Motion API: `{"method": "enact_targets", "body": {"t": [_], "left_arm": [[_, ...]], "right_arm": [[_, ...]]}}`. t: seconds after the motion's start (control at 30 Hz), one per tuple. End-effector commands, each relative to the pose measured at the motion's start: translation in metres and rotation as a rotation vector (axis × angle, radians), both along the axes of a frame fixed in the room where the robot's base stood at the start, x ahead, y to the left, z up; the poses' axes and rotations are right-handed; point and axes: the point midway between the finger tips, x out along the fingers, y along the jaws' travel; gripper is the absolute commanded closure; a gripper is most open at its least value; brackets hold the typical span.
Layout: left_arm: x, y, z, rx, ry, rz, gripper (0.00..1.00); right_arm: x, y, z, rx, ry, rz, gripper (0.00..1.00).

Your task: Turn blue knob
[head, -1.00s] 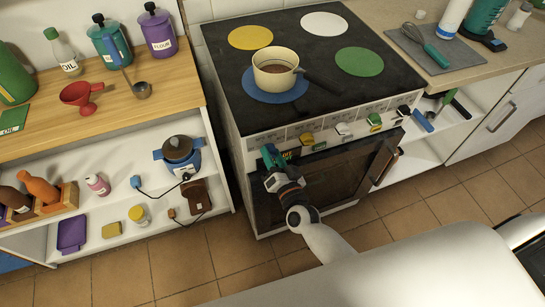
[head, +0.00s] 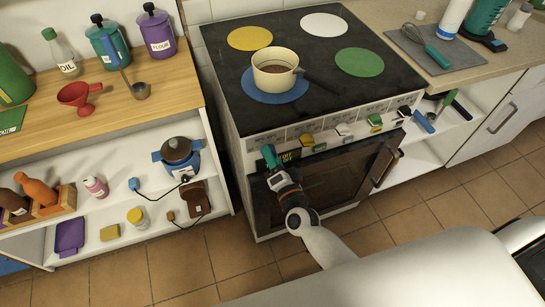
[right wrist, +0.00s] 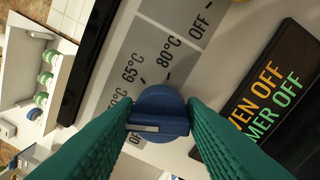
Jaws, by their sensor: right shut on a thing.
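The blue knob (right wrist: 160,112) sits on the stove's grey front panel, at the left end of the row. In the right wrist view its grip bar with a pale line lies nearly level across the picture. The printed labels 65°C, 80°C and OFF run beside it. My right gripper (right wrist: 160,124) is shut on the knob, one green finger on each side. In the head view my right gripper (head: 268,153) covers the knob. My left gripper is not in view.
A cream pot (head: 274,68) stands on the blue burner (head: 262,94). Yellow (head: 307,139), white (head: 343,129) and green (head: 375,121) knobs continue to the right. A dark display (right wrist: 275,90) reads OFF beside the blue knob. The oven door (head: 335,180) is below.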

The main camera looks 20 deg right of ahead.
Motion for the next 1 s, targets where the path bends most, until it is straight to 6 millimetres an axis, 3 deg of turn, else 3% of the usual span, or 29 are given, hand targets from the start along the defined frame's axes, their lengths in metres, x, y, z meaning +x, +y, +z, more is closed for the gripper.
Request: {"method": "enact_targets", "body": {"t": [0.1, 0.13, 0.27, 0.63, 1.0], "left_arm": [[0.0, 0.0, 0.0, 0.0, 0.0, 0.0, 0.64], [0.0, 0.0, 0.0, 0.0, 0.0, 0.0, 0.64], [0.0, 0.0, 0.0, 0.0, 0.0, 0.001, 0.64], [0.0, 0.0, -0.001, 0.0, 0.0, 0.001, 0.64], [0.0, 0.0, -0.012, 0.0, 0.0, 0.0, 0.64]], "right_arm": [[-0.001, 0.0, -0.002, -0.001, 0.004, 0.0, 0.86], [-0.001, 0.0, -0.002, -0.001, 0.004, 0.0, 0.61], [0.0, 0.0, -0.001, -0.002, 0.002, 0.0, 0.42], [-0.007, -0.001, -0.002, -0.002, 0.002, 0.0, 0.42], [-0.08, -0.005, -0.007, -0.003, 0.005, 0.001, 0.42]]}}
